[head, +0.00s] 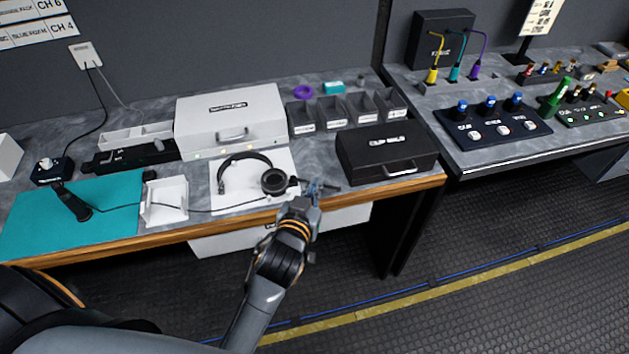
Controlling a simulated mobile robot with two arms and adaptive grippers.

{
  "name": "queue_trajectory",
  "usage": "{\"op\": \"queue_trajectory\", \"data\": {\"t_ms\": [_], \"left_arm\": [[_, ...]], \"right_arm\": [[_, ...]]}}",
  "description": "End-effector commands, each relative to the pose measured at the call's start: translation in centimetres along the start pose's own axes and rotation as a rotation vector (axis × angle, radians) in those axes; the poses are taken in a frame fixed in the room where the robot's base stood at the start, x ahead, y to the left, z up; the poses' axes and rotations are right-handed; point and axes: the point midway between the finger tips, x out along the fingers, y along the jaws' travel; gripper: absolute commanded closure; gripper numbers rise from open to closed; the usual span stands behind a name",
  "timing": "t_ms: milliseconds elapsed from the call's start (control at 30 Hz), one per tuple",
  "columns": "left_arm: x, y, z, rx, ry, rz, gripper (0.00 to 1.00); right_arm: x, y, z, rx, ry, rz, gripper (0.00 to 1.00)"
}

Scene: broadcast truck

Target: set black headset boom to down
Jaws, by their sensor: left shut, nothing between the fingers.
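The black headset (247,170) lies on a white mat (231,199) on the grey worktop. Its headband arches toward the back, and one round ear cup (274,182) is at its right. A thin dark piece, which looks like the boom, sticks out to the right of this cup toward my gripper; its exact angle is too small to tell. My left gripper (318,186) is shut just right of the ear cup, over the desk's front edge. I cannot tell whether its fingertips touch the boom. My right gripper is not in view.
A black case (386,150) stands close to the right of my gripper, and a white case (230,118) stands behind the headset. A white tray (165,200) and teal mat (105,222) lie to the left. Dark bins (333,113) stand behind.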

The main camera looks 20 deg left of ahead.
Motion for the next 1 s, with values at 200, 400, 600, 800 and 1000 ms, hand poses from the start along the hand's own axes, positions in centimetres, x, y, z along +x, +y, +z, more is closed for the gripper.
{"op": "queue_trajectory", "data": {"t_ms": [200, 400, 600, 800, 1000], "left_arm": [[4.6, -0.1, -0.4, 0.005, 0.004, -0.001, 1.0], [8.4, -0.1, -0.4, 0.006, 0.004, -0.001, 1.0], [7.0, -0.1, 2.8, 0.003, 0.0, -0.001, 1.0], [6.7, -0.1, 3.6, 0.005, 0.005, 0.0, 1.0], [6.7, -0.1, 3.6, 0.005, 0.005, 0.0, 1.0]], "right_arm": [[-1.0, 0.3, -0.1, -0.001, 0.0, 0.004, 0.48], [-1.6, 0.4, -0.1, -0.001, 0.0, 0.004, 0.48], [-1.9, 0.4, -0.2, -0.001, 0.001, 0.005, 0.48], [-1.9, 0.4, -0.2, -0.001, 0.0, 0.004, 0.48], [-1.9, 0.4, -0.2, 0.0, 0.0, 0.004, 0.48]]}}
